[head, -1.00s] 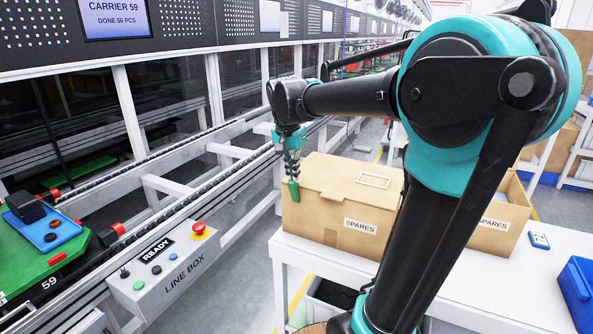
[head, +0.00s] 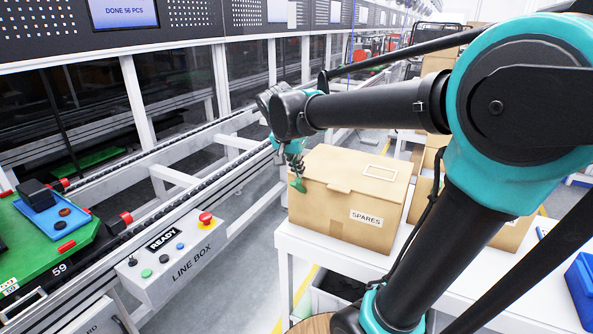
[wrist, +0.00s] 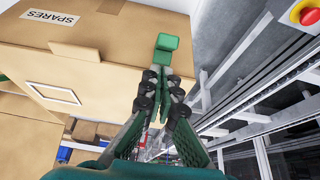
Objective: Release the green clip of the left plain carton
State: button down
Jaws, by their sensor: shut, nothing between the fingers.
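The left plain carton (head: 325,212) stands closed on the white table, with a SPARES label on its front. Its green clip (head: 298,184) is at the upper left edge, and looks tilted outward. My gripper (head: 296,170) is right at the clip from above, fingers together. In the wrist view the fingertips (wrist: 168,73) are closed just short of the green clip (wrist: 167,46), with nothing between them; whether they touch it I cannot tell. The carton (wrist: 120,35) fills the upper left there.
A second carton (head: 515,232) stands to the right, partly behind my arm. A blue bin (head: 583,285) is at the table's right end. The line box (head: 180,262) with its red button and the conveyor (head: 150,185) lie to the left.

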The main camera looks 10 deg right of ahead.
jog(key=shift+w+d, duration=0.1)
jog(key=shift+w, duration=0.05)
jog(key=shift+w+d+r, duration=0.15)
jog(key=shift+w+r, duration=0.1)
jog(key=shift+r, duration=0.05)
jog(key=w+d+v, duration=0.1)
jog(key=v, duration=1)
jog(key=shift+r, duration=0.4)
jog(key=shift+w, duration=0.1)
jog(key=s+d+f+n+y, duration=0.1)
jog(key=s+f, duration=0.4)
jog(key=f, duration=0.5)
jog(key=s+d+f+n+y, duration=0.1)
jog(key=s+d+f+n, duration=0.2)
jog(key=f, duration=0.8)
jog(key=s+d+f+n+y, duration=0.1)
jog(key=s+d+f+n, duration=0.2)
jog(key=s+d+f, duration=0.2)
jog(key=s+f, duration=0.3)
jog(key=f, duration=0.2)
jog(key=shift+d+f, duration=0.2)
jog(key=shift+f, duration=0.2)
